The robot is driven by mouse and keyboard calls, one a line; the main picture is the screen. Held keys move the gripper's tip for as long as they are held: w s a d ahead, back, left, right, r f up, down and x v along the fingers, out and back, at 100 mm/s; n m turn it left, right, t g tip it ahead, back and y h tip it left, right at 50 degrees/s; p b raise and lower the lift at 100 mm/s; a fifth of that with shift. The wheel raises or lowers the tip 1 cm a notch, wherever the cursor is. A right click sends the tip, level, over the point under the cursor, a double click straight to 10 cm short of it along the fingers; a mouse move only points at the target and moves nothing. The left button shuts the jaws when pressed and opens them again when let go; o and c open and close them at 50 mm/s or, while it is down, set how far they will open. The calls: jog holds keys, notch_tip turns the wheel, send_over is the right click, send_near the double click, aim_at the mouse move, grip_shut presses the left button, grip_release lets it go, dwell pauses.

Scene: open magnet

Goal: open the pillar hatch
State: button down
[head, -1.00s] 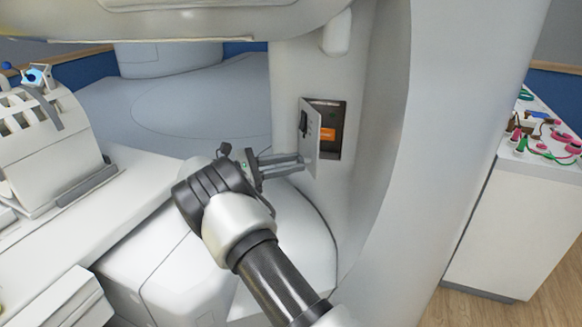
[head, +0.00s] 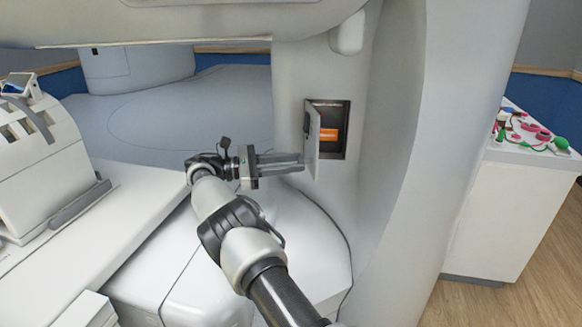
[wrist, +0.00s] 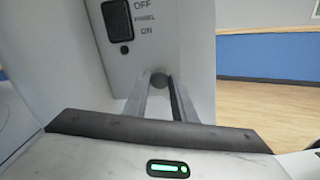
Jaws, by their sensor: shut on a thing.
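The pillar hatch (head: 312,138) is a small light-grey door standing swung out from a recess in the white pillar. Inside the recess (head: 330,135) an orange part shows against a dark interior. My gripper (head: 300,163) reaches the hatch from the left, its fingers level with the door's lower part. In the wrist view, the fingers (wrist: 160,85) close on a small round grey knob (wrist: 159,80) on the door's face. Above the knob, a black switch (wrist: 118,20) is marked OFF, PANEL and ON.
The white pillar (head: 390,190) rises around the recess, with a rounded white base (head: 290,235) below. A white cabinet (head: 520,215) with pink and green items stands at the right. A grey-white bed-like surface (head: 110,215) lies left. Wooden floor shows at right.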

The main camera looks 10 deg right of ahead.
jog(key=shift+r, duration=0.1)
dwell(0.3)
jog(key=c, duration=1.5)
grip_release()
jog(key=shift+o, duration=0.2)
jog(key=shift+a, duration=0.1)
